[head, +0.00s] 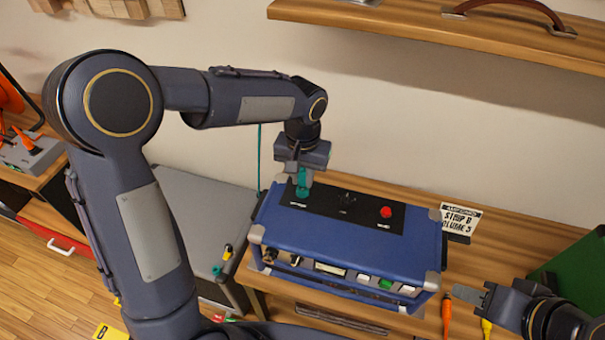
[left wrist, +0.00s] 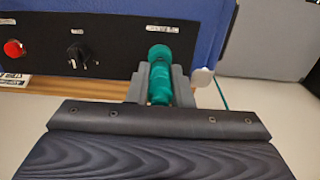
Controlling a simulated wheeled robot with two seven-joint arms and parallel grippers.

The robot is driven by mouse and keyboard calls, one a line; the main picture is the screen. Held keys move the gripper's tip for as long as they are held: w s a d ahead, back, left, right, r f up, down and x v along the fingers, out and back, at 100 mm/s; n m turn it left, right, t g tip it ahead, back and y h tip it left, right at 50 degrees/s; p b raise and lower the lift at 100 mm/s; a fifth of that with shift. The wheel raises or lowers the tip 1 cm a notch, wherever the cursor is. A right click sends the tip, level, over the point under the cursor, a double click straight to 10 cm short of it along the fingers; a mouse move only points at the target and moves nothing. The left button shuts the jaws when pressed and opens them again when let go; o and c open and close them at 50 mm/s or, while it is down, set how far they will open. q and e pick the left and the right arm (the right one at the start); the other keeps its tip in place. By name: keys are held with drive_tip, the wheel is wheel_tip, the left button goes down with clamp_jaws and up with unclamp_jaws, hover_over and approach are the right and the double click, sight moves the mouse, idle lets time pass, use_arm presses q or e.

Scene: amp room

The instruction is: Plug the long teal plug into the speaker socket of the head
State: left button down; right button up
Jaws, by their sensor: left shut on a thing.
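The blue head (head: 345,242) stands on a wooden bench with a black panel (head: 347,212) on top. My left gripper (head: 302,176) is shut on the long teal plug (head: 302,190), over the left end of that panel. In the left wrist view the teal plug (left wrist: 159,80) lies between the two grey fingers, its far end against the panel near a small white label (left wrist: 160,29). The speaker socket is hidden, and I cannot tell whether the tip is inside it. My right gripper (head: 468,294) is at the lower right, away from the head; its opening is unclear.
A red button (head: 386,212) and a black knob (left wrist: 77,52) are on the panel. A sign card (head: 459,217) stands behind the head's right end. Orange (head: 447,315) and yellow (head: 487,326) plugs are near my right gripper. A grey cabinet (head: 205,215) stands left; a shelf (head: 430,30) is above.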

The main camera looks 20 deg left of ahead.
use_arm(q)
drive_tip(key=shift+f+b, duration=0.4)
drive_tip(key=shift+f, duration=0.15)
idle(0.9)
drive_tip(key=c, duration=1.2)
unclamp_jaws()
drive_tip(key=shift+r, duration=0.1)
wheel_tip(320, 180, up, 7)
drive_tip(key=shift+f+b, duration=0.1)
drive_tip(key=shift+b, duration=0.25)
drive_tip(key=shift+s+r, duration=0.1)
drive_tip(key=shift+r, duration=0.4)
drive_tip(key=s+a+f+n+t+h, duration=0.1)
drive_tip(key=s+a+t+h, duration=0.1)
drive_tip(key=s, duration=0.9)
drive_tip(key=s+a+n+t+h, duration=0.1)
drive_tip(key=s+a+t, duration=0.2)
drive_tip(key=s, duration=0.8)
drive_tip(key=shift+a+f+t+h, duration=0.3)
drive_tip(key=shift+a+f+h, duration=0.1)
drive_tip(key=shift+a, duration=0.85)
